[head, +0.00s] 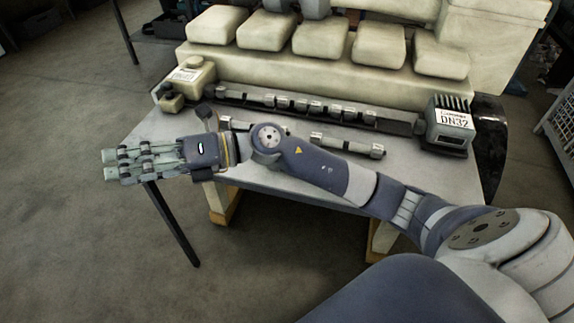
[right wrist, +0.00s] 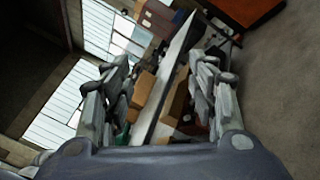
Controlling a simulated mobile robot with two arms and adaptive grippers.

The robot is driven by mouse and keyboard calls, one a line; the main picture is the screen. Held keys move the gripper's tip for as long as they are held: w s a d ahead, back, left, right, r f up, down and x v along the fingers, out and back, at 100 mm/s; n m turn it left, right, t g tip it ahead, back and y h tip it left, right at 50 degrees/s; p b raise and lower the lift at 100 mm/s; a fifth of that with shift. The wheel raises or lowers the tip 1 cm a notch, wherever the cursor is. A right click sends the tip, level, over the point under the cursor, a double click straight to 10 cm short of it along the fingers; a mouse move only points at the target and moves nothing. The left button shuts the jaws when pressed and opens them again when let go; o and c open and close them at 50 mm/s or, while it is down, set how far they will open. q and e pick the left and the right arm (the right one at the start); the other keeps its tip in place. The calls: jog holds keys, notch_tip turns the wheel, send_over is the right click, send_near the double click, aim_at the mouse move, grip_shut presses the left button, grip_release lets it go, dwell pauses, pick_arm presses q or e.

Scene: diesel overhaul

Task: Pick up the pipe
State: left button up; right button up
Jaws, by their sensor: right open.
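A grey metal bar with thicker sections (head: 347,146), which may be the pipe, lies on the table in front of a dark tray in the head view. My right forearm hides its middle. My right gripper (head: 110,166) is at the far left, out past the table's left edge and apart from the bar. In the right wrist view, the right gripper (right wrist: 163,85) has its two fingers wide apart with nothing held between them. My left gripper is not in view.
The dark tray (head: 398,127) holds a row of metal cylindrical pieces. A grey box marked DN32 (head: 450,125) stands at the table's right end, and a cream container (head: 188,77) at its left. A large cream engine block (head: 300,69) stands behind. Floor left of the table is clear.

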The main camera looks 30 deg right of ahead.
jog(key=w+d+f+n+g+h, duration=0.1)
jog(key=d+f+n+g+h, duration=0.35)
jog(key=d+f+h, duration=0.5)
jog(key=w+d+h, duration=0.1)
jog(key=d+h, duration=0.8)
jog(key=d, duration=1.5)
jog(key=shift+g+y, duration=0.25)
jog(key=shift+g, duration=0.1)
notch_tip(320, 180, down, 6)
jog(key=shift+w+r+p, duration=0.1)
jog(key=shift+r+p, duration=0.1)
jog(key=shift+p, duration=0.4)
jog(key=shift+a+f+p, duration=0.2)
jog(key=shift+f+p, duration=0.15)
jog(key=shift+f, duration=0.2)
notch_tip(320, 180, down, 4)
jog(key=shift+w+a+r+p, duration=0.1)
jog(key=shift+a+r+p, duration=0.1)
jog(key=shift+p, duration=0.55)
jog(key=shift+f, duration=0.4)
